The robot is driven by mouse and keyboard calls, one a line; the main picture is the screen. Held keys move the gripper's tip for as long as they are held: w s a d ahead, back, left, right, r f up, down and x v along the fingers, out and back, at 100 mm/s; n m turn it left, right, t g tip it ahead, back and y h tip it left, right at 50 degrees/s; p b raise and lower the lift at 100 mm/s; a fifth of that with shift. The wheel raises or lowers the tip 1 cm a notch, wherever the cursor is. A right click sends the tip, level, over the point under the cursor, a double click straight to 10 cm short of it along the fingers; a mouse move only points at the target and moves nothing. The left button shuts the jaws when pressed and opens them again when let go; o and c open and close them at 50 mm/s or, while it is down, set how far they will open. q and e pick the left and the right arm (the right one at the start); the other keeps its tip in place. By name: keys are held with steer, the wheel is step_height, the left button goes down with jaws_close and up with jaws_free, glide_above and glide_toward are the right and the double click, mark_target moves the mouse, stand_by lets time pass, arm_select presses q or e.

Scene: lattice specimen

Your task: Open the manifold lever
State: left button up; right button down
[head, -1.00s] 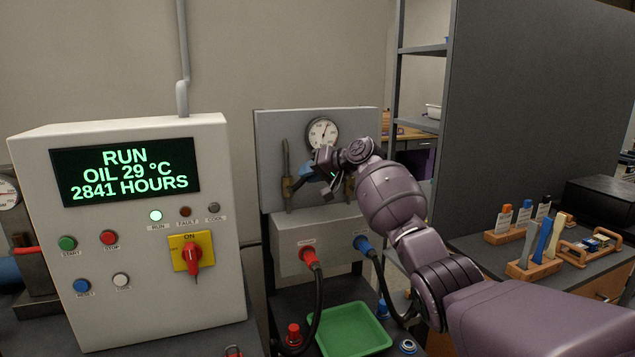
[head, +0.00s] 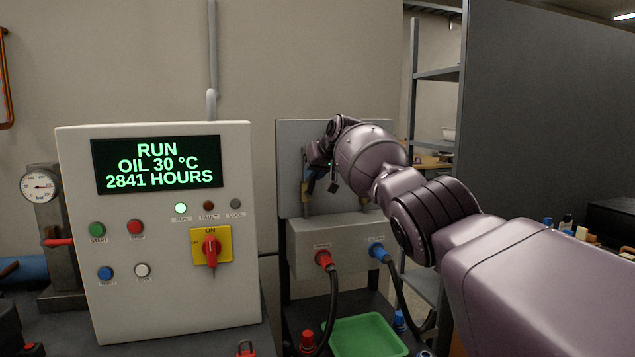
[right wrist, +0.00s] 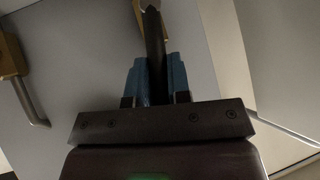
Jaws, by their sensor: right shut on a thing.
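A grey manifold panel (head: 290,140) stands at the back, right of the control cabinet. My right gripper (head: 312,178) is at the panel's left valve, whose brass body (head: 305,190) partly shows beside it. In the right wrist view, the blue fingers (right wrist: 156,80) are shut on a dark lever (right wrist: 154,40), one finger on each side. Another brass valve with a bent metal handle (right wrist: 30,105) shows at the left there. My right arm hides the panel's gauge and most of its right side in the head view. My left gripper is not in view.
The control cabinet (head: 150,265) reads RUN, OIL 30 °C. Red (head: 324,260) and blue (head: 379,252) hose connectors sit on the box below the panel. A green tray (head: 365,337) lies below. A dark partition (head: 540,100) stands at the right.

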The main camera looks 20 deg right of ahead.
steer(key=shift+a+n+h, duration=0.4)
steer(key=shift+a+h, duration=0.2)
steer(key=shift+h, duration=0.2)
steer(key=shift+r, duration=0.1)
steer(key=c, duration=1.1)
jaws_free()
steer(key=shift+w, duration=0.1)
steer(key=shift+s+r+p, duration=0.3)
steer(key=shift+r+p, duration=0.05)
steer(key=shift+r, duration=0.2)
steer(key=shift+p+v, duration=2)
steer(key=shift+v, duration=2.8)
